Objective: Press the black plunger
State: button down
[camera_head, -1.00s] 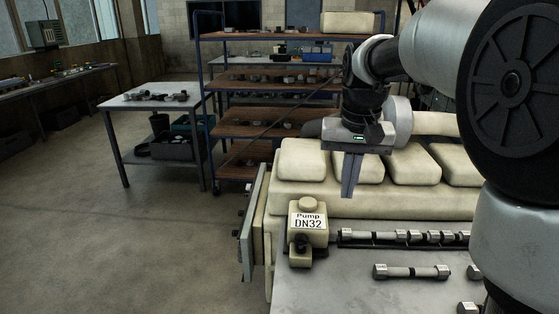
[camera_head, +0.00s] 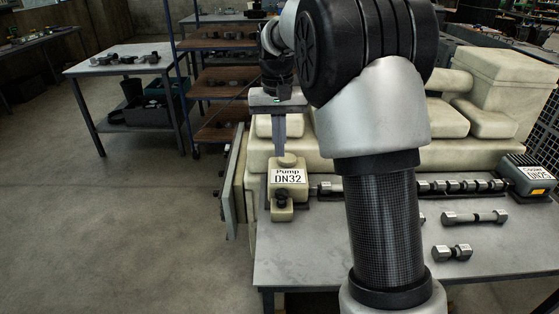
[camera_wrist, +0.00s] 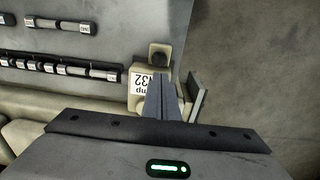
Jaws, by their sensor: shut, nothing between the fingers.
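The cream pump labelled "Pump DN32" (camera_head: 288,178) stands at the left end of the grey table. Its black plunger (camera_head: 281,197) is a small dark knob low on the front side. In the wrist view the black plunger (camera_wrist: 159,60) shows as a dark round piece on the cream body, just beyond my fingertips. My gripper (camera_head: 280,150) points down with its fingers together and empty, over or just behind the top of the pump. In the wrist view my gripper (camera_wrist: 165,80) covers part of the pump and its label. Whether the fingers touch the pump cannot be told.
A row of joined metal fittings (camera_head: 430,186) runs right from the pump. Loose bolt-like parts (camera_head: 474,217) lie on the grey table (camera_head: 310,250). A grey labelled box (camera_head: 525,174) stands at the right end. A large cream engine block (camera_head: 445,150) rises behind. Open floor lies left.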

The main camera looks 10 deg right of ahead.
aim_at(281, 194)
jog(key=f, duration=1.2)
jog(key=shift+d+f+b, duration=0.2)
jog(key=shift+f+b, duration=0.15)
jog(key=shift+b, duration=0.05)
jog(key=shift+f+b, duration=0.5)
jog(key=shift+f, duration=0.9)
notch_tip(281, 194, up, 15)
jog(key=p, duration=0.3)
jog(key=shift+a+f, duration=0.2)
